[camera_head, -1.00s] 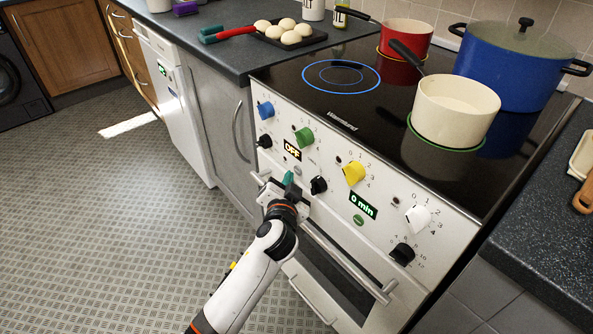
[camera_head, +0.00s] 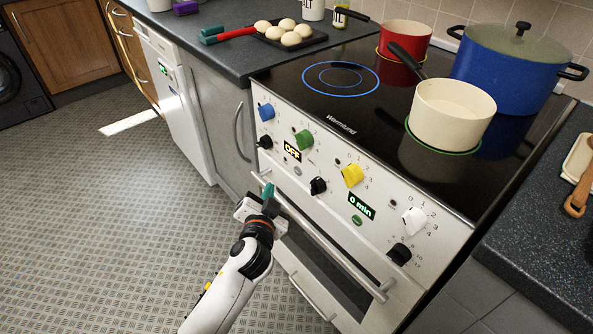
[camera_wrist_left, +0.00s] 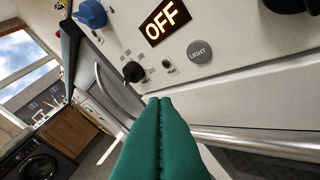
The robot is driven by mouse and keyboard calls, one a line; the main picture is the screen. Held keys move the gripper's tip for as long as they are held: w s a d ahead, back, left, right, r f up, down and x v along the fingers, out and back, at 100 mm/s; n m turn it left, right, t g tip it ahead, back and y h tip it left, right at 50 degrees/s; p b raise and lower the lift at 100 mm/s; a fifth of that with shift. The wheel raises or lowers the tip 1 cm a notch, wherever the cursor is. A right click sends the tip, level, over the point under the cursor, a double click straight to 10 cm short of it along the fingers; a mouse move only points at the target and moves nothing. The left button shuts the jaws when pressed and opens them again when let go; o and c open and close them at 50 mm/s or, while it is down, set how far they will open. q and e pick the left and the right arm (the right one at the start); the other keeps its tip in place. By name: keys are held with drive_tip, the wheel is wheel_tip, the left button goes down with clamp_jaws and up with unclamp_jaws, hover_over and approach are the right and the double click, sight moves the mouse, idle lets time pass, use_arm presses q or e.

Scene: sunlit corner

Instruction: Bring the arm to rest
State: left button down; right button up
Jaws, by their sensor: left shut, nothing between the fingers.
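My left gripper (camera_head: 268,190) is in front of the white stove (camera_head: 325,215), close to the left end of the oven handle (camera_head: 330,248). Its green fingers are shut with nothing between them. In the left wrist view the fingertips (camera_wrist_left: 159,100) lie together below the lit OFF display (camera_wrist_left: 166,20) and the LIGHT button (camera_wrist_left: 199,51). I cannot tell from the views whether the fingers touch the handle. My right gripper is not in view.
The cooktop holds a cream pan (camera_head: 452,112), a red pan (camera_head: 403,40) and a large blue pot (camera_head: 510,68). A tray of dough balls (camera_head: 290,38) and red-handled tool (camera_head: 228,35) sit on the left counter. The floor at left (camera_head: 100,220) is clear.

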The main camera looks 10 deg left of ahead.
use_arm(q)
drive_tip(key=s+a+f+n+g, duration=0.1)
drive_tip(key=s+f+g, duration=0.4)
drive_tip(key=f, duration=0.7)
drive_tip(key=s+a+f+n+g, duration=0.1)
drive_tip(key=s+a+f+g, duration=0.15)
drive_tip(key=s+f, duration=0.75)
drive_tip(key=s+f+n+g+h, duration=0.2)
drive_tip(key=s+f+g, duration=0.4)
drive_tip(key=s+f, duration=0.95)
drive_tip(key=s+a+r+g+p, duration=0.1)
drive_tip(key=s+a+r+p, duration=0.1)
drive_tip(key=s+p, duration=1.3)
drive_tip(key=shift+s+g, duration=0.35)
drive_tip(key=shift+s, duration=0.85)
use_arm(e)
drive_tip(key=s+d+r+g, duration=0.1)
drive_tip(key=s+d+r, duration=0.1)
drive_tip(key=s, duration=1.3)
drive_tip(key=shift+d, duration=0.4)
